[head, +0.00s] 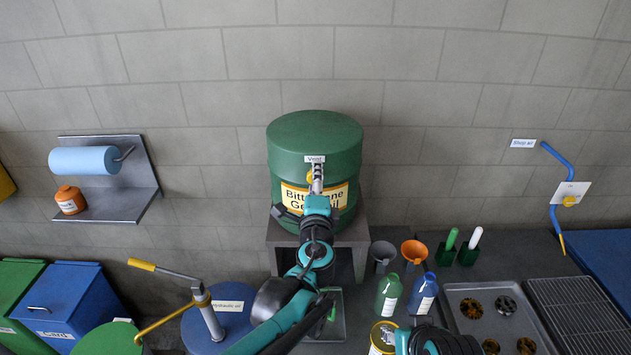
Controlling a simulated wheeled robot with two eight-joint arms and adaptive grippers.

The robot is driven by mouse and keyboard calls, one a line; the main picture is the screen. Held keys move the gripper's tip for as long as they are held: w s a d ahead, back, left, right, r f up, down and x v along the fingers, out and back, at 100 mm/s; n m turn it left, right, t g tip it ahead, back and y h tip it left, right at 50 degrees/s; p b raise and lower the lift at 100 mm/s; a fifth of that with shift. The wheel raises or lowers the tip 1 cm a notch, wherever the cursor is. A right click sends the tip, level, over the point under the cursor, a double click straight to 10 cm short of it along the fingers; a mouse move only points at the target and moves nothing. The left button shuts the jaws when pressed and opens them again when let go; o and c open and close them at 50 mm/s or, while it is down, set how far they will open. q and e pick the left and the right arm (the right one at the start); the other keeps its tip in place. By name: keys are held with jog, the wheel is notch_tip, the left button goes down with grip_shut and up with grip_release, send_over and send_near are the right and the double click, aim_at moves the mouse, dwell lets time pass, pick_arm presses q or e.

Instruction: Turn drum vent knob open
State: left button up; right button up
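The green drum (290,145) stands upright on a grey stand against the wall, with a yellow label on its front. A small "Vent" tag (315,159) is at its upper front. The yellow vent knob (309,178) shows just below the tag, mostly hidden by my gripper. My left gripper (317,178) is at the knob, its narrow grey fingers pointing up at the drum front. I cannot tell whether the fingers are closed on the knob or only beside it. The knob's turned position is hidden. My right gripper's fingers are not in view; only parts of that arm show.
Grey and orange funnels (414,250), green and blue bottles (423,294) and a tray of parts (497,315) lie right of the drum. A blue hydraulic oil drum (232,310) with a pump is at lower left. A blue paper roll (85,160) hangs on the wall.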

pick_arm(q)
jog(key=s, duration=1.2)
